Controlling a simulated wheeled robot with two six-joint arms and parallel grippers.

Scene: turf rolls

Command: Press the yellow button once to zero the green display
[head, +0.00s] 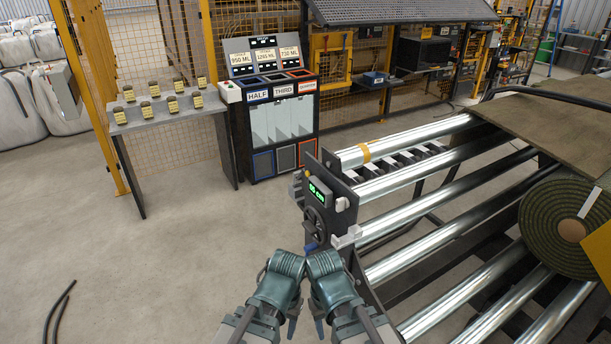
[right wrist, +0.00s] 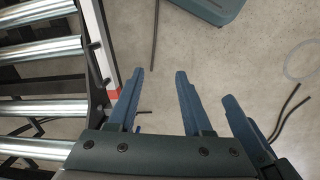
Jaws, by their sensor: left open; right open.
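The green display (head: 317,189) is lit on a dark panel (head: 322,206) at the near left end of the roller frame; its small digits seem to read 55 cm. A dark handwheel (head: 314,222) sits below it, and a pale knob (head: 341,204) is on the panel's side. In the right wrist view my right gripper (right wrist: 155,86) is open and empty above the floor.
Shiny rollers (head: 425,235) extend right, with a turf roll (head: 560,228) on them. A label console (head: 270,100) and a grey shelf with several small jars (head: 160,112) stand behind. The left floor is mostly clear, with black cables (head: 58,310).

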